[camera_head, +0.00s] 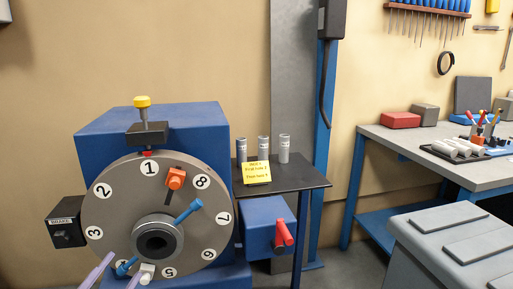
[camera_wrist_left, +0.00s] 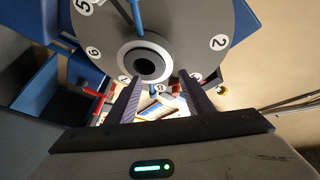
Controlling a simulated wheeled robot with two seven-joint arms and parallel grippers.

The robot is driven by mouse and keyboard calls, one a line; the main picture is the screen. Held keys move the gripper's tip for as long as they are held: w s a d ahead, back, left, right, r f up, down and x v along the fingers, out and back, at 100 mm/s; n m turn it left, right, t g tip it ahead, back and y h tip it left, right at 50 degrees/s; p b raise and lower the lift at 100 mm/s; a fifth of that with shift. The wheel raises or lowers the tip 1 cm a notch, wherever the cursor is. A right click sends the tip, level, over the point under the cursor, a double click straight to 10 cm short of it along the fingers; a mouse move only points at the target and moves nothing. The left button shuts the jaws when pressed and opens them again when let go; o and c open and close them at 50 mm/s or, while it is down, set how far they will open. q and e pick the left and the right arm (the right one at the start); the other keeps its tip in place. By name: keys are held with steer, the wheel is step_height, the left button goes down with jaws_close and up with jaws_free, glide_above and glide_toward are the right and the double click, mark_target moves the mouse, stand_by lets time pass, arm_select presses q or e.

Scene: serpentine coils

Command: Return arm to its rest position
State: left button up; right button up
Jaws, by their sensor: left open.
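My left gripper (camera_head: 122,262) is at the bottom left of the head view, its two pale purple fingers apart in front of the lower part of a grey numbered disc (camera_head: 120,205). In the left wrist view its dark fingers (camera_wrist_left: 160,88) are spread and nothing is between them; the disc (camera_wrist_left: 215,30) and its dark centre hub (camera_wrist_left: 147,65) show beyond. Whether a finger touches the disc cannot be told. My right gripper is not in view.
The disc is on a blue machine (camera_head: 195,130) with an orange block (camera_head: 176,178) and blue pegs. A black side table (camera_head: 300,180) holds grey cylinders (camera_head: 284,148) and a yellow note (camera_head: 257,172). A workbench (camera_head: 400,145) and grey chest (camera_head: 440,240) stand right.

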arm_select(q)
steer(key=s+d+f+n+g+p, duration=0.1)
steer(key=s+d+f+n+g, duration=0.3)
steer(key=s+f, duration=0.7)
steer(key=s+d+f+n+g+y+p, duration=0.1)
steer(key=s+d+f+n+g, duration=0.4)
steer(key=f, duration=1)
steer(key=s+d+g, duration=0.2)
steer(key=s+d, duration=0.2)
steer(key=s, duration=0.2)
steer(key=shift+d+n+y, duration=0.25)
steer(key=shift+n+y, duration=0.05)
